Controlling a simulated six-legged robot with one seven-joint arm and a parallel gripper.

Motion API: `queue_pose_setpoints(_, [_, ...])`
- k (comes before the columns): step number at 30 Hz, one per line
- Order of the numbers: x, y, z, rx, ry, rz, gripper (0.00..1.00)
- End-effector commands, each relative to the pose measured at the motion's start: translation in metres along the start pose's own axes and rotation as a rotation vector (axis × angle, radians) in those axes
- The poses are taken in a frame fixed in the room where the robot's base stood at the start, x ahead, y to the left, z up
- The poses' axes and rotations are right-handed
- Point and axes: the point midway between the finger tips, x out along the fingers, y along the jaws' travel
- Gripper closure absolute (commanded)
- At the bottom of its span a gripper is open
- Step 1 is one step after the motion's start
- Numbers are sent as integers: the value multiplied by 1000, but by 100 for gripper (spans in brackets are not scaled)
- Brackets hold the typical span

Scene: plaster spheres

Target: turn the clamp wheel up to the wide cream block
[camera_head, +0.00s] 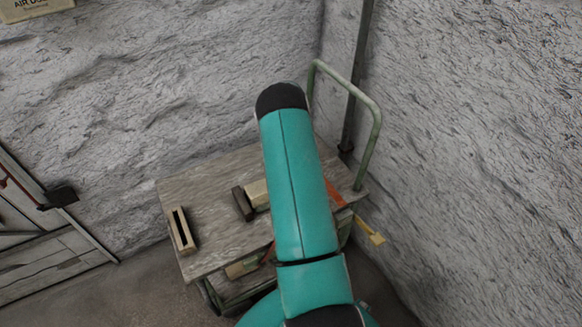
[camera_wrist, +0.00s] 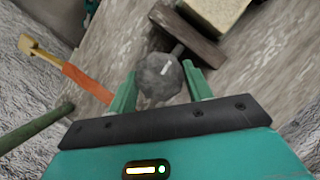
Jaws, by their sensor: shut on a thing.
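In the wrist view my gripper (camera_wrist: 160,88) is shut on the grey clamp wheel (camera_wrist: 158,76), one green finger on each side. A white mark shows on the wheel's face. A short spindle (camera_wrist: 178,50) runs from the wheel to a dark clamp jaw (camera_wrist: 188,36). The cream block (camera_wrist: 218,10) lies just beyond that jaw, partly cut off; I cannot tell whether they touch. My arm hides the wheel and gripper there.
The clamp stands on a wooden cart top (camera_head: 205,186) with a green rail handle (camera_head: 374,130). A slotted wooden block (camera_head: 182,231) is near its left edge. An orange-handled tool (camera_head: 370,232) sticks out at the right. Rough plaster walls stand close behind and right.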

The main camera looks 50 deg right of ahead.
Motion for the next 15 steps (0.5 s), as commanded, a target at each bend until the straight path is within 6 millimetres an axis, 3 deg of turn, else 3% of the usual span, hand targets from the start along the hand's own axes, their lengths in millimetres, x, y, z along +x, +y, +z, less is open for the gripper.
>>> queue_pose_setpoints(15, [-2, 3, 0, 453, 6, -192, 73])
